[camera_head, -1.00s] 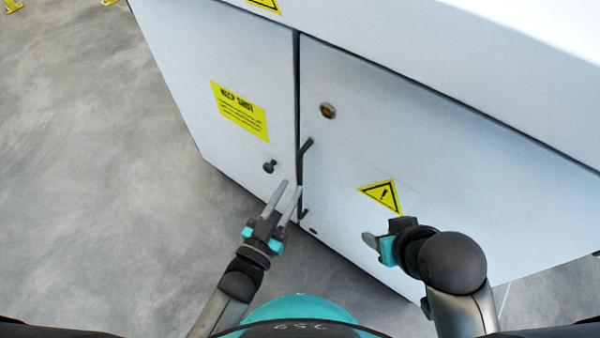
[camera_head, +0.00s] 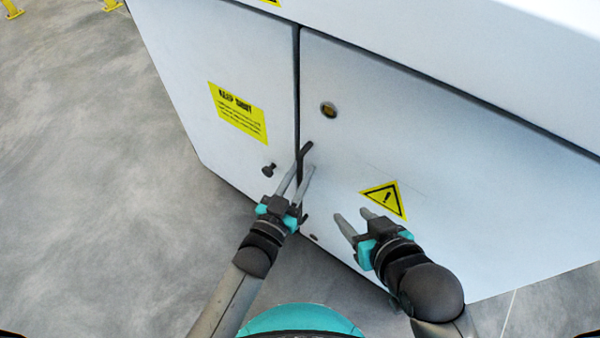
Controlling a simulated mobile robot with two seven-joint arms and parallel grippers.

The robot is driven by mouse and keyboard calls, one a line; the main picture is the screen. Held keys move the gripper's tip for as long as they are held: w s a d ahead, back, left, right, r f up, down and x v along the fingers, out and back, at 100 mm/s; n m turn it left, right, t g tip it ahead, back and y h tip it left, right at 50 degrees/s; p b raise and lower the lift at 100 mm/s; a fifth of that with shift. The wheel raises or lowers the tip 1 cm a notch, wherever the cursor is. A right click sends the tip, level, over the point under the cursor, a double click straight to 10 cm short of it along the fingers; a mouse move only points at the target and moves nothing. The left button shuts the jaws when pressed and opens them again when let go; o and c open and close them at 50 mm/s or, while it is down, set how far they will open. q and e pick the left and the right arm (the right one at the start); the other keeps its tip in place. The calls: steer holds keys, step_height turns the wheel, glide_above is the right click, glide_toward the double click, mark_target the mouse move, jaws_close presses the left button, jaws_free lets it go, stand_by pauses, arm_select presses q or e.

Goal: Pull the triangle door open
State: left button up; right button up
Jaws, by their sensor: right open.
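The door with the yellow warning triangle (camera_head: 384,199) is the right-hand panel (camera_head: 420,150) of a white cabinet, and it looks shut. A dark bar handle (camera_head: 304,152) stands upright at its left edge, partly hidden by my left gripper. My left gripper (camera_head: 297,172) has its two fingers apart, one on each side of the handle's lower part as seen here. I cannot tell whether they touch it. My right gripper (camera_head: 353,219) is open and empty, in front of the door's lower part, below and left of the triangle.
The left-hand panel (camera_head: 200,90) carries a yellow "keep shut" label (camera_head: 238,112) and a small dark knob (camera_head: 269,170) near the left gripper. A round lock (camera_head: 328,110) sits above the handle. Grey floor (camera_head: 90,200) is clear at left. Yellow posts (camera_head: 12,9) stand far off.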

arm_select(q)
steer(key=shift+c, duration=0.3)
jaws_close()
stand_by(1.1)
